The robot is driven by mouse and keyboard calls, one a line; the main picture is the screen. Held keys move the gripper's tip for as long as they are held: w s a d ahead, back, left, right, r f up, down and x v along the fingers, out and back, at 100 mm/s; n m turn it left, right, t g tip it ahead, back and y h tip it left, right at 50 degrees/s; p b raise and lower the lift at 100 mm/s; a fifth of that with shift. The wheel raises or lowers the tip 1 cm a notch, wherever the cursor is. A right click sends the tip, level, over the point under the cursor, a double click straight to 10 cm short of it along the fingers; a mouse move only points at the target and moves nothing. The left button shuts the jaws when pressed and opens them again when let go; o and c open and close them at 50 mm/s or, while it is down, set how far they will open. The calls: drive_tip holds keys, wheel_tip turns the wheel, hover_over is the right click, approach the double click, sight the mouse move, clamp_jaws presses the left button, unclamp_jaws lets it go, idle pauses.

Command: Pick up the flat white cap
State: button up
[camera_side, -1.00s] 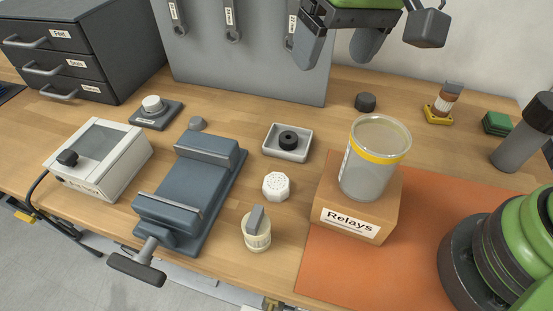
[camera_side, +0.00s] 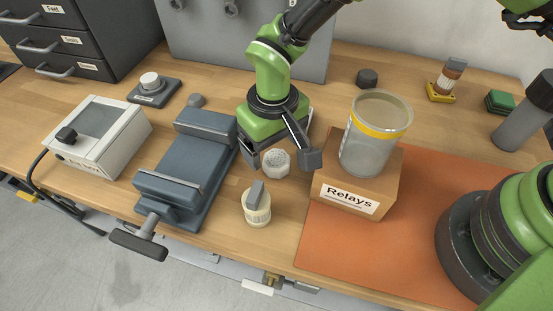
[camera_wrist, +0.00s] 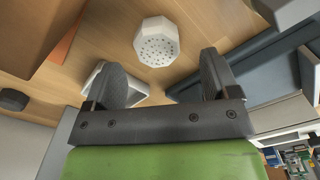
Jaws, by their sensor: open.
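The flat white cap (camera_side: 276,164) is eight-sided with small holes in its top. It lies on the wooden bench between the grey vise and the Relays box. My gripper (camera_side: 281,157) is open and empty just above it, with one finger on each side of it in the side view. In the wrist view the cap (camera_wrist: 157,42) lies beyond the fingertips of my gripper (camera_wrist: 161,60), centred between them, with a visible gap. No contact shows.
The grey vise (camera_side: 185,175) is close on the left. The Relays box (camera_side: 350,198) with a clear yellow-banded jar (camera_side: 370,155) stands close on the right. A cream knob-topped part (camera_side: 257,208) stands in front. A shallow tray (camera_wrist: 140,88) shows between my fingers in the wrist view.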

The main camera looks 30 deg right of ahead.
sight(275, 156)
wheel_tip(275, 156, down, 4)
drive_tip(key=shift+d+r, duration=0.1)
drive_tip(key=c, duration=1)
